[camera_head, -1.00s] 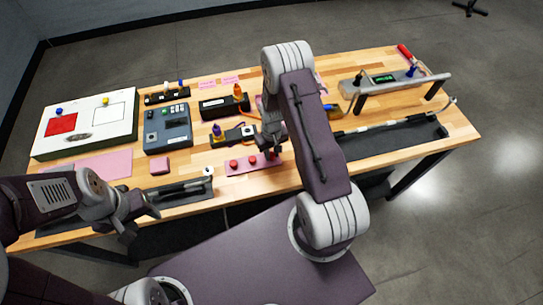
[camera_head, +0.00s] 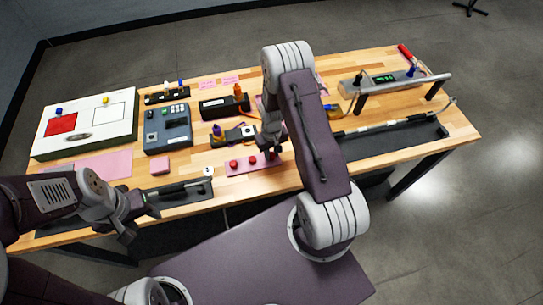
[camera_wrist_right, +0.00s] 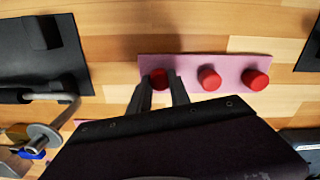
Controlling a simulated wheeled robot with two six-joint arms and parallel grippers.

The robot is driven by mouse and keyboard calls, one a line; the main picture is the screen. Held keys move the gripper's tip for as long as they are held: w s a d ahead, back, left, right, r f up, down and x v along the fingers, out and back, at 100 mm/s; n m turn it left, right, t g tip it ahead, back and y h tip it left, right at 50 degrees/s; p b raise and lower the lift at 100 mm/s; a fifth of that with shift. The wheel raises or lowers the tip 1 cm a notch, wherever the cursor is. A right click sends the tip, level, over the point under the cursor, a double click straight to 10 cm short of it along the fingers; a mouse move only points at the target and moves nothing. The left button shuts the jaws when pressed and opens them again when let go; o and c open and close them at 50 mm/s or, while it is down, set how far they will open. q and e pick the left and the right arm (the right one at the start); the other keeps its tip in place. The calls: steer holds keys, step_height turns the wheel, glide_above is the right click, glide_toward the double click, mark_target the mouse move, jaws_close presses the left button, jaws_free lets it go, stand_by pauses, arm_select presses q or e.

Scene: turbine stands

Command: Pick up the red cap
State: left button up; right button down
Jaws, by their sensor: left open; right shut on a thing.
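Three red caps stand in a row on a pink strip (camera_head: 243,168) on the table. Two of them, a left cap (camera_head: 233,163) and a middle cap (camera_head: 252,159), are free in the head view. My right gripper (camera_head: 272,153) is at the right end of the strip. In the right wrist view its fingers (camera_wrist_right: 160,88) are shut on the end red cap (camera_wrist_right: 159,76), which still appears at the strip. The other two caps (camera_wrist_right: 208,78) (camera_wrist_right: 255,79) stand beside it, clear of the fingers. My left gripper (camera_head: 140,210) is open and empty near the table's front left edge.
A dark tray with a rod (camera_head: 185,189) lies near my left gripper. A grey-blue box (camera_head: 168,135) and a small pink block (camera_head: 160,165) are left of the strip. A black holder (camera_head: 224,106) stands behind. A raised grey stand (camera_head: 395,86) is at right.

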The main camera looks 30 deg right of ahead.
stand_by(0.3)
step_height(320, 180, up, 4)
steer(key=shift+w+b, duration=0.1)
steer(key=shift+b, duration=0.8)
steer(key=s+a+r+b, duration=0.2)
steer(key=s+a+r, duration=0.5)
steer(key=s+a, duration=0.1)
steer(key=shift+s, duration=0.3)
steer(key=c, duration=1.7)
jaws_free()
steer(key=shift+a, duration=0.1)
steer(key=shift+c, duration=0.2)
jaws_close()
